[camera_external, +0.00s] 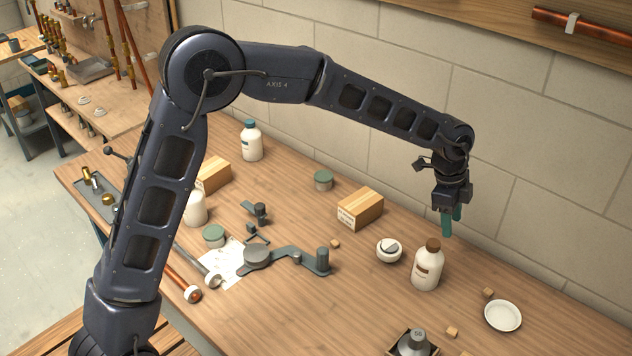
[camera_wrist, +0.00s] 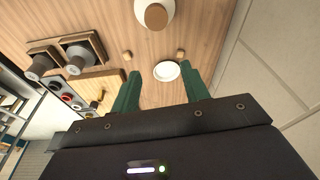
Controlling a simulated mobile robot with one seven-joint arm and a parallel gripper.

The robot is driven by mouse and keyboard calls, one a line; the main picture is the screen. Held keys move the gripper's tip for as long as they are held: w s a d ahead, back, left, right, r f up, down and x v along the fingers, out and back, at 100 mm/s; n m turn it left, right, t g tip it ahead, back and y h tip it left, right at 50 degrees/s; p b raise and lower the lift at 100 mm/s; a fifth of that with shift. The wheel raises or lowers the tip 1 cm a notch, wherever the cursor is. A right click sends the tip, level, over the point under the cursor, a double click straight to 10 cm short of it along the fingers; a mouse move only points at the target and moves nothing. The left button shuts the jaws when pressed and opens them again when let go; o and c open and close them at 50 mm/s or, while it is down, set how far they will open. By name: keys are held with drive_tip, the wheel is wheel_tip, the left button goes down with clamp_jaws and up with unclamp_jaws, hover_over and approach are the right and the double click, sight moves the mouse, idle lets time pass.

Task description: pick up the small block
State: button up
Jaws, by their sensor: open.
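Several small wooden blocks lie apart on the bench. One small block (camera_external: 488,292) is between the white bottle and the white dish; in the wrist view it appears right of centre (camera_wrist: 180,53). Another small block (camera_external: 452,331) lies nearer the front, left of the dish, and shows in the wrist view too (camera_wrist: 127,55). A third small block (camera_external: 335,243) lies by the grey bracket. I cannot tell which one the task means. My gripper (camera_external: 451,221) has green fingers, open and empty, held above the bench behind the bottle. Both fingers show in the wrist view (camera_wrist: 162,73).
A brown-capped white bottle (camera_external: 428,268) stands close to my gripper. A white dish (camera_external: 503,316), a round white container (camera_external: 389,250), a wooden box (camera_external: 360,208) and a weight in a tray (camera_external: 413,342) are around it. The block wall (camera_external: 540,150) rises behind.

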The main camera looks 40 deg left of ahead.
sight(488, 290)
drive_tip(key=shift+w+d+f+m+g+h, duration=0.2)
drive_tip(key=shift+w+d+f+m+h, duration=0.25)
drive_tip(key=shift+w+d+f, duration=2.15)
drive_tip(key=shift+s+d+f+m+g+h, duration=0.2)
drive_tip(key=shift+d+f+m, duration=0.85)
drive_tip(key=shift+f, duration=3.5)
drive_tip(key=shift+w+d+f+m+g+h, duration=0.3)
drive_tip(key=shift+w+d+f, duration=0.9)
drive_tip(key=shift+d+f, duration=1.75)
drive_tip(key=shift+a+f, duration=0.55)
drive_tip(key=shift+a, duration=0.1)
clamp_jaws()
